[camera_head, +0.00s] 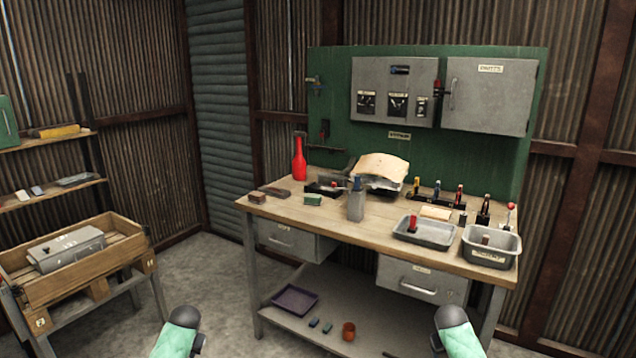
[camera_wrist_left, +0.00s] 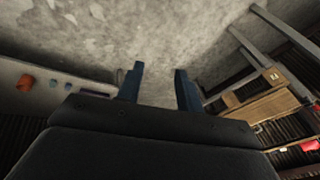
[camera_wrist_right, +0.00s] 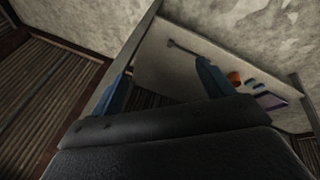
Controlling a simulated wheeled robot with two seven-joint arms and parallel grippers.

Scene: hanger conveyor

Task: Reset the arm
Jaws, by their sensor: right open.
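My left gripper (camera_wrist_left: 158,85) shows in the left wrist view with its two blue fingers apart and nothing between them. It hangs over bare concrete floor. My right gripper (camera_wrist_right: 163,85) shows in the right wrist view, its blue fingers spread and empty, with the workbench's lower shelf (camera_wrist_right: 165,65) behind them. In the head view only parts of my two arms show at the bottom edge, and both grippers are out of that view. Both arms are in front of the workbench (camera_head: 385,222), touching nothing that I can see.
The bench top holds a red bottle (camera_head: 299,160), a spray bottle (camera_head: 356,203), a grey tray (camera_head: 424,243) and a grey bin (camera_head: 490,258). A purple tray (camera_head: 295,300) and an orange cup (camera_head: 348,332) are on the lower shelf. A wooden crate (camera_head: 90,283) stands left. Floor between is clear.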

